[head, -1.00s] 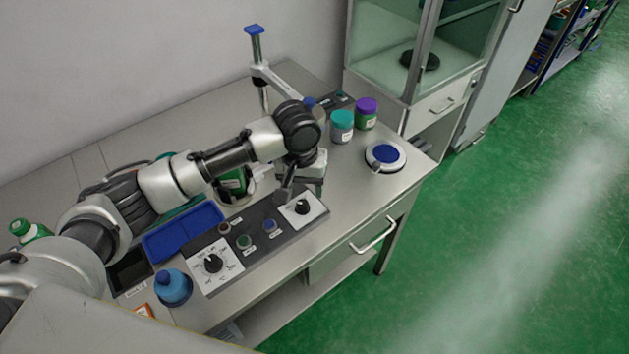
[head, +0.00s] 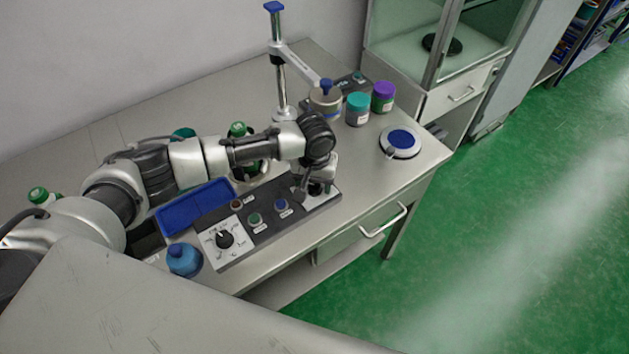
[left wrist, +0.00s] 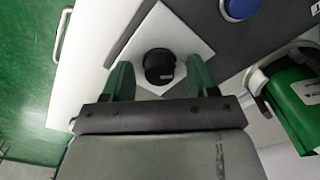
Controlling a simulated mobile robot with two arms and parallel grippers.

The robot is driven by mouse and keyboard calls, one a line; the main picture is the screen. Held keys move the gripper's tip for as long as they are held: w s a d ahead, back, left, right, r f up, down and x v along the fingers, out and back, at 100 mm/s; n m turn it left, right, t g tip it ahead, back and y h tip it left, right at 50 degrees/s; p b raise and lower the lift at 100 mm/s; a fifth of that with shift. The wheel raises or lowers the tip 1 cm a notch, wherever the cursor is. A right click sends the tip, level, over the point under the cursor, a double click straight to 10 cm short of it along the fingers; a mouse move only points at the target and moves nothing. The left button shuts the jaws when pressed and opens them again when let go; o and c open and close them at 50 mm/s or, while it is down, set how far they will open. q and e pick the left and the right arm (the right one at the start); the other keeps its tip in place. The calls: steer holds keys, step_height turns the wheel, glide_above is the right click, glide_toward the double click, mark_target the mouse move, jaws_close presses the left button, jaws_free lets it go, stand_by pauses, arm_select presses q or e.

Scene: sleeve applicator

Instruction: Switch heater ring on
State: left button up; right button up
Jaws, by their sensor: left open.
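The control panel (head: 262,228) lies along the front of the table, with a dial knob (head: 225,239) on a white plate at its left end. A second black knob (left wrist: 159,66) on a white plate is at its right end, partly hidden by my gripper in the head view. My left gripper (left wrist: 160,80) is open over this right knob. Its two green fingers are on either side of the knob in the left wrist view; I cannot tell whether they touch it. My right gripper is not in view.
A red, a green and a blue button sit mid-panel. A stand (head: 281,75), teal-lidded jar (head: 357,109), purple-lidded jar (head: 383,97) and round blue-topped device (head: 400,142) are behind. The table's right front is clear.

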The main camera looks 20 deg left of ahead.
arm_select(q)
steer(key=shift+f, duration=0.1)
steer(key=c, duration=0.9)
steer(key=shift+c, duration=0.2)
